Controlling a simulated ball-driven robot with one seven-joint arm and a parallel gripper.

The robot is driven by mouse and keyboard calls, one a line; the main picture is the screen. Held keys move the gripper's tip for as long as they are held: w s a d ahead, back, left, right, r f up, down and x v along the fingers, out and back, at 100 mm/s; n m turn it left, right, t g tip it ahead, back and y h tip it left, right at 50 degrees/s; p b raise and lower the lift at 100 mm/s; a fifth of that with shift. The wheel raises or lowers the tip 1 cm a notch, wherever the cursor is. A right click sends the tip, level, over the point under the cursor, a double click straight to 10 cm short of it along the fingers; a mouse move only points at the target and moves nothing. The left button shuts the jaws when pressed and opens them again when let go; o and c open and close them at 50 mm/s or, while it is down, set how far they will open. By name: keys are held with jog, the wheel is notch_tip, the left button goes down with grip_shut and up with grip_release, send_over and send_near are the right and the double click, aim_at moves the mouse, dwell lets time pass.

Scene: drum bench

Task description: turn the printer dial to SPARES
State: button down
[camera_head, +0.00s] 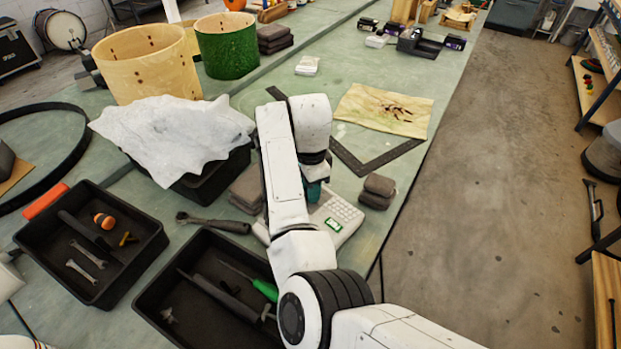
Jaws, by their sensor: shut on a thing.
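The printer (347,212) is a pale box with a keypad and a small green display, sitting on the green bench near its right edge. My arm hides its left part. My gripper (316,182) points down at the far end of the printer, mostly behind my own arm. It is shut on what seems to be the printer's dial, with a teal patch showing there. The dial's face, its pointer and the word SPARES cannot be seen from here.
Grey blocks lie either side of the printer, the right pair (377,191) close by. A black square (372,162) and a stained cloth (384,110) lie beyond. Black tool trays (150,243) and a white cloth (172,135) over a bin are left.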

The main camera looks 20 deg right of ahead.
jog(key=n+p, duration=0.2)
jog(key=n, duration=0.1)
jog(key=n+p, duration=0.2)
jog(key=n, duration=0.1)
jog(key=shift+r+n, duration=0.2)
jog(key=shift+n, duration=0.1)
jog(key=n+p, duration=0.3)
jog(key=n, duration=0.2)
jog(key=n+p, duration=0.1)
jog(key=n, duration=0.4)
jog(key=shift+f+n, duration=0.15)
jog(key=shift+n, duration=0.25)
jog(key=n, duration=1.1)
jog(key=shift+n, duration=0.4)
jog(key=n, duration=1)
jog(key=shift+n, duration=0.4)
jog(key=c, duration=1.9)
grip_release()
jog(key=n, duration=0.5)
jog(key=shift+n, duration=0.3)
grip_shut()
